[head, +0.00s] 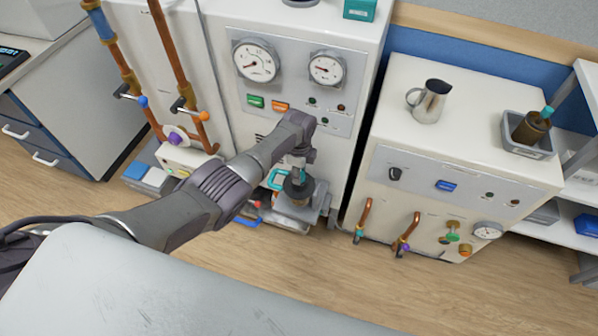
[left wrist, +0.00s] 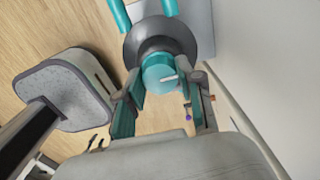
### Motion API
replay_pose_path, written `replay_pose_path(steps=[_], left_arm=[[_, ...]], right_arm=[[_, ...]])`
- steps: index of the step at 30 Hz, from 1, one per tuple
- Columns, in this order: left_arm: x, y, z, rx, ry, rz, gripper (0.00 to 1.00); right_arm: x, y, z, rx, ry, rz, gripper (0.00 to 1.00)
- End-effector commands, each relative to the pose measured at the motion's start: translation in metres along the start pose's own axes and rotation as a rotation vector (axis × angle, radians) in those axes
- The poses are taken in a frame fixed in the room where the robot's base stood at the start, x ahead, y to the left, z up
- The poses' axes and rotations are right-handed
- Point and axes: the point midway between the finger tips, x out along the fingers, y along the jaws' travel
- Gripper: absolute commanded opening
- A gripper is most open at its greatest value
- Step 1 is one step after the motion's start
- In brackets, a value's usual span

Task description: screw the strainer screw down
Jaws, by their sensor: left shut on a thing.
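The strainer screw (left wrist: 160,70) has a round teal head with a pale mark on it. It sits on top of a dark, disc-like strainer body (left wrist: 150,38), which also shows in the head view (head: 298,190) at the front of the tall white cabinet. My left gripper (head: 297,163) points down over it from above. In the left wrist view the two fingers (left wrist: 162,84) stand on either side of the teal head and are shut on it. The fingers and wrist hide part of the screw in the head view. My right gripper is not in view.
The tall cabinet carries two gauges (head: 290,64) behind my arm. Copper pipes (head: 180,75) with valves run at the left. A lower white cabinet (head: 480,130) to the right holds a metal jug (head: 429,100) and a grey tray (head: 507,140) with a brown, teal-topped part. Floor in front is clear.

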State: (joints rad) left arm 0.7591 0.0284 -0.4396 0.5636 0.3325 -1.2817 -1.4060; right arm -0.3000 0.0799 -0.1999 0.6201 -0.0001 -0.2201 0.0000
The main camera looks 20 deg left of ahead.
Motion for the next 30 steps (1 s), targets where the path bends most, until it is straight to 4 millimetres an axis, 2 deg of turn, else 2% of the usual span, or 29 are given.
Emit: replay_pose_path(steps=[7,8,12,23,26,30], left_arm=[[0.0,0.0,0.0,0.004,-0.001,-0.001,0.02],[0.0,0.0,0.0,0.004,-0.001,-0.001,0.42],[0.0,0.0,0.0,0.003,-0.001,-0.001,0.62],[-0.003,0.0,0.0,0.001,-0.001,0.0,0.62],[-0.01,-0.001,0.0,0.001,0.0,-0.002,0.62],[-0.029,-0.001,0.0,0.002,0.0,-0.005,0.62]], right_arm=[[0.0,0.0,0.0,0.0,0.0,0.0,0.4],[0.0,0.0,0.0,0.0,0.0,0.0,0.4],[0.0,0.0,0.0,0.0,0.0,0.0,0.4],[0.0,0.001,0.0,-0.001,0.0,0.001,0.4],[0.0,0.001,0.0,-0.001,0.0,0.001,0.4],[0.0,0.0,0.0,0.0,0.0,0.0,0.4]])
